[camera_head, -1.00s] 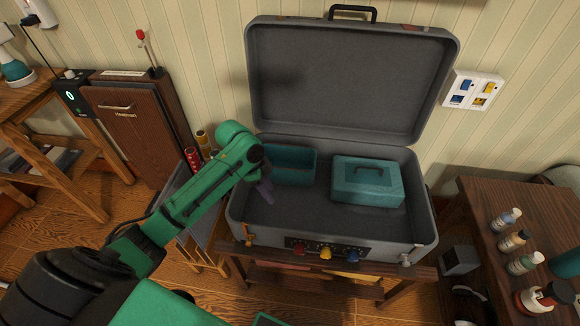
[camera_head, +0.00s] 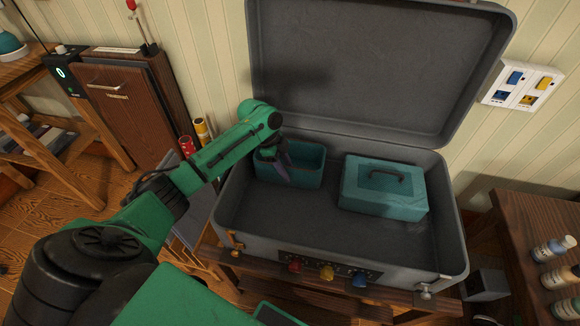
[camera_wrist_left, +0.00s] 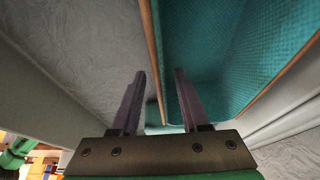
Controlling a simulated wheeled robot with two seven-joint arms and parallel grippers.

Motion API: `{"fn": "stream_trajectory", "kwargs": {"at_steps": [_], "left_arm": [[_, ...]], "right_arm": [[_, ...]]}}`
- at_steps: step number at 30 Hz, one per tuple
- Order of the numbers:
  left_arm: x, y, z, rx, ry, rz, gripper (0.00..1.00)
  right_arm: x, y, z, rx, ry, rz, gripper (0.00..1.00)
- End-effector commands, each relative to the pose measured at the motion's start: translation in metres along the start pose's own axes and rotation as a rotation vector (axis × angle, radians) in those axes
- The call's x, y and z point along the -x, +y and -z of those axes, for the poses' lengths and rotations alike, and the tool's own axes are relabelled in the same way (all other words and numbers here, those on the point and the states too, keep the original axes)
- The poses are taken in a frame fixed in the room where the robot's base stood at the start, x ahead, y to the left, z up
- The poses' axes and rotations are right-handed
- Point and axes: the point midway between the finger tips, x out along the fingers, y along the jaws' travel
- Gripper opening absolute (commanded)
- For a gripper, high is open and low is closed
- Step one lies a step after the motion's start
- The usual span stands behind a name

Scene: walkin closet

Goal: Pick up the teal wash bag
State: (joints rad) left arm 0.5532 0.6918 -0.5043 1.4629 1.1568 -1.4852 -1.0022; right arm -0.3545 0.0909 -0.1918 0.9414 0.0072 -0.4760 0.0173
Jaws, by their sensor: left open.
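Two teal things sit inside the open grey suitcase (camera_head: 330,225); I cannot tell for certain which is the wash bag. An open-topped teal one (camera_head: 308,168) stands at the back left, and a closed teal one with a dark handle (camera_head: 385,205) lies at the right. My left gripper (camera_head: 283,165) is open at the open-topped one. In the left wrist view, the open-topped one's brown-edged rim (camera_wrist_left: 152,50) runs between the fingers (camera_wrist_left: 159,75), one finger outside the wall and one on the inner side. My right gripper is not in view.
The suitcase lid (camera_head: 370,65) stands open against the striped wall. Bottles (camera_head: 558,248) stand on a wooden table at the right. The suitcase floor between and before the teal things is clear.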

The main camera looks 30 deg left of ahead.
Motion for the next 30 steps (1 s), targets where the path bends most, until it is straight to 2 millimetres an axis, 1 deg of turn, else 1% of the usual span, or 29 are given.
{"fn": "stream_trajectory", "kwargs": {"at_steps": [1, 3, 10, 11, 12, 13, 14, 30], "left_arm": [[-0.012, 0.000, 0.000, 0.000, 0.001, -0.003, 0.45], [-0.020, 0.000, 0.000, -0.001, -0.001, 0.000, 0.45], [-0.022, 0.000, 0.000, -0.001, -0.002, 0.001, 0.45], [-0.022, 0.000, 0.000, -0.001, -0.002, 0.001, 0.34], [-0.022, 0.000, 0.000, -0.001, -0.002, 0.001, 0.18], [-0.022, 0.000, 0.000, -0.001, -0.002, 0.001, 0.07], [-0.022, 0.000, 0.000, -0.001, -0.002, 0.001, 0.00], [-0.022, 0.000, 0.000, -0.001, -0.001, 0.001, 0.00]], "right_arm": [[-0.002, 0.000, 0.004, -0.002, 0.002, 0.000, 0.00], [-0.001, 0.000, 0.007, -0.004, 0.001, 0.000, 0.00], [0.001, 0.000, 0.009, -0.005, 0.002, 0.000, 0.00], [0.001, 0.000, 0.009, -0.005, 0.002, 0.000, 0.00], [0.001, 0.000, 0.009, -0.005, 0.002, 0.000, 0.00], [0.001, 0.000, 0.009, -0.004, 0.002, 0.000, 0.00], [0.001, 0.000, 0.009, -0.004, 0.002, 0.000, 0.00], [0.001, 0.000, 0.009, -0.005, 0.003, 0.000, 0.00]]}}
